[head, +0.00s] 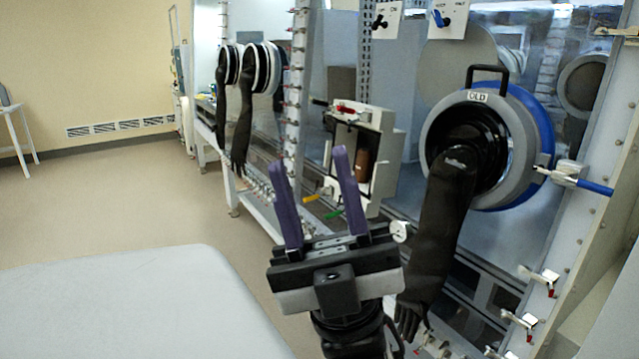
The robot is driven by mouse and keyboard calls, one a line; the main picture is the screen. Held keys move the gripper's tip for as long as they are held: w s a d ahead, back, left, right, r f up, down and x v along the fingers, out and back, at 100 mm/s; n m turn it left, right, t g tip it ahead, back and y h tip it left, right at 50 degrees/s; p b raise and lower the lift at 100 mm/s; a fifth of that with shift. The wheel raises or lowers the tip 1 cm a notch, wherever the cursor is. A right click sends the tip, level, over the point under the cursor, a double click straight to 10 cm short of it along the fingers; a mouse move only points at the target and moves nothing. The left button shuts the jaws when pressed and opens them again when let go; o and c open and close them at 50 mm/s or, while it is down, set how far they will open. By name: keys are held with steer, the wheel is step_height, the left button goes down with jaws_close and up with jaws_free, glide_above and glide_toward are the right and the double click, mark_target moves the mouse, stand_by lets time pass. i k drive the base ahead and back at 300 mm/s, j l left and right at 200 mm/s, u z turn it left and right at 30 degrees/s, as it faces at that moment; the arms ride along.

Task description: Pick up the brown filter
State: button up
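A brown cylinder that looks like the brown filter (363,165) stands upright inside an open-fronted pale box (384,148) on the glovebox front, right of the picture's middle. My gripper (313,171) is in front of and left of the box, fingers pointing up. Its two purple fingers are spread apart with nothing between them. The right finger overlaps the box's left part in the picture. The filter's lower end is partly hard to see in the shadow of the box.
A black glove (443,230) hangs from a round port (530,140) at the right. More gloves (243,110) hang farther back at the left. Valves with red handles (518,322) stick out at the lower right. A grey surface (130,305) fills the lower left. Open floor (120,200) lies behind it.

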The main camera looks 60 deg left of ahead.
mark_target(365, 157)
steer(key=u, duration=1.45)
steer(key=j+z, duration=0.1)
steer(key=z, duration=0.4)
steer(key=i+j+z, duration=0.15)
steer(key=j+z, duration=0.15)
steer(key=j, duration=0.15)
steer(key=j+z, duration=0.3)
steer(key=j, duration=0.2)
steer(key=i+j+z, duration=0.1)
steer(key=j+z, duration=0.2)
steer(key=j, duration=1.75)
steer(key=k+j+z, duration=0.1)
steer(key=j, duration=0.95)
